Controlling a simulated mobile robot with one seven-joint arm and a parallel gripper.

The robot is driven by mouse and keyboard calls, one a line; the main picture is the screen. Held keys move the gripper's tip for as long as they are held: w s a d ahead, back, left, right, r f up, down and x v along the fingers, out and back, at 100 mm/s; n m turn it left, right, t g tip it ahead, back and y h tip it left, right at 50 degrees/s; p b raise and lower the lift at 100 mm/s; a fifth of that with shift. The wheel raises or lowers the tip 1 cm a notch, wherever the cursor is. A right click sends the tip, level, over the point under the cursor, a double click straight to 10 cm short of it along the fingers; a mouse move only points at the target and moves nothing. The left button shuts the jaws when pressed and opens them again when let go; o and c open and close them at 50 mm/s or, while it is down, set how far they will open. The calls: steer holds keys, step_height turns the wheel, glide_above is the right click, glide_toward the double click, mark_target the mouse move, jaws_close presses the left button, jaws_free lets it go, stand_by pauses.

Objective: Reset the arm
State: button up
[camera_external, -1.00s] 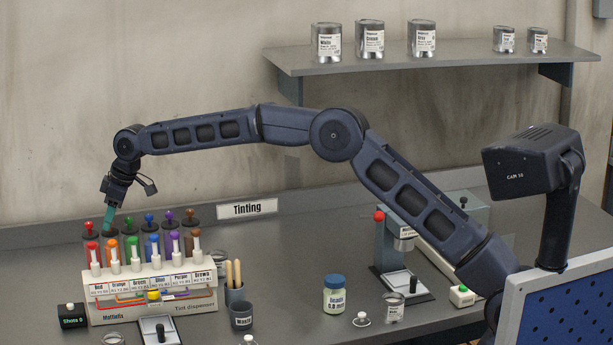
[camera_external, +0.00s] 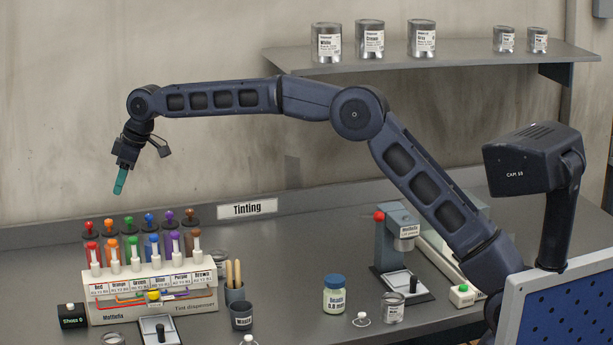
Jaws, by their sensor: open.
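My gripper (camera_external: 120,182) hangs in the air above the tint dispenser (camera_external: 153,305) at the left, with its teal fingertips pointing down. It is open, and I see nothing between the fingers. The fingertips are clear of the coloured knobs of the dispenser. My arm (camera_external: 360,113) reaches in a high arch from the right side of the bench to the left.
A shelf (camera_external: 430,60) with several cans runs along the wall at the upper right. On the bench stand a dark cup (camera_external: 241,316), a jar (camera_external: 335,295), and a press-like device (camera_external: 398,240) with a red knob. The back middle of the bench is clear.

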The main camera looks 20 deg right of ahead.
steer(key=shift+r, duration=0.15)
stand_by(0.3)
